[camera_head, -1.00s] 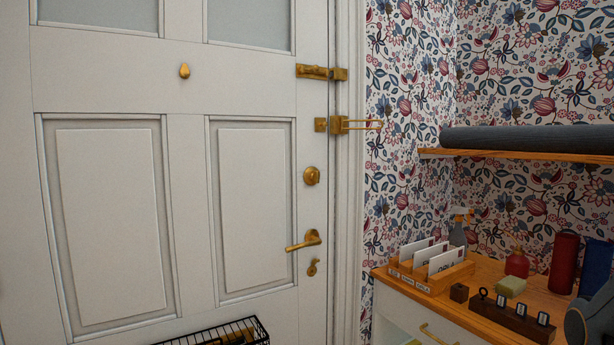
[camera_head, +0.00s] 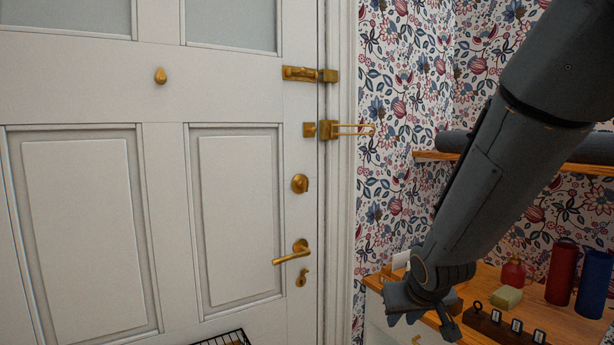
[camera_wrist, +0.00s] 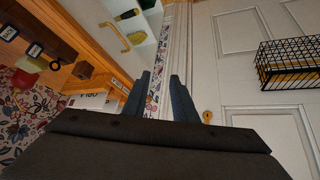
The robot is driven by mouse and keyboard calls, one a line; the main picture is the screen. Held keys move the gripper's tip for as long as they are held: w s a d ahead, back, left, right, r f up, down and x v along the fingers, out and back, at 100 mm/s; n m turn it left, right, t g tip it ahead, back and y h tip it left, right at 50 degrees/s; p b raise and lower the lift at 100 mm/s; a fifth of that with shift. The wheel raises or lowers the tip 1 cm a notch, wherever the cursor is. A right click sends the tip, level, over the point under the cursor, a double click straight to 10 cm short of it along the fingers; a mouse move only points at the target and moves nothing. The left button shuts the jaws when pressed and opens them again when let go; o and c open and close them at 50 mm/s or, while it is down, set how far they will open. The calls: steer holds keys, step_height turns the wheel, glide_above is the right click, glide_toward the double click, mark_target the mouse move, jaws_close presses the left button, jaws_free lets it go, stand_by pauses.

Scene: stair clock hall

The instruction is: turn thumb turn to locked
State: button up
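The brass thumb turn (camera_head: 300,183) is a small round fitting on the white door (camera_head: 90,85), near its right edge, above the lever handle (camera_head: 291,253). Whether it stands locked or unlocked is too small to tell. My gripper (camera_head: 424,314) hangs low at the right, in front of the cabinet, apart from the door and below and right of the thumb turn. In the wrist view my gripper (camera_wrist: 160,95) has its two dark fingers apart with nothing between them. The thumb turn cannot be made out in that view.
A brass bolt (camera_head: 311,74) and a swing-bar guard (camera_head: 338,130) sit higher on the door. A keyhole plate (camera_head: 302,278) is under the lever. A wire basket (camera_wrist: 290,62) hangs low on the door. The wooden cabinet top (camera_head: 484,281) and shelf (camera_head: 430,156) are at right.

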steer(key=w+a+r+n+t+y+p, duration=0.2)
steer(key=w+a+r+t+y+p, duration=0.3)
steer(key=w+r, duration=0.6)
steer(key=n+t+y+p, duration=0.1)
steer(key=n+t+y, duration=0.2)
steer(key=y, duration=0.2)
glide_toward(307, 184)
steer(key=p+x, duration=0.2)
steer(key=x, duration=0.6)
steer(key=shift+w, duration=0.15)
jaws_close()
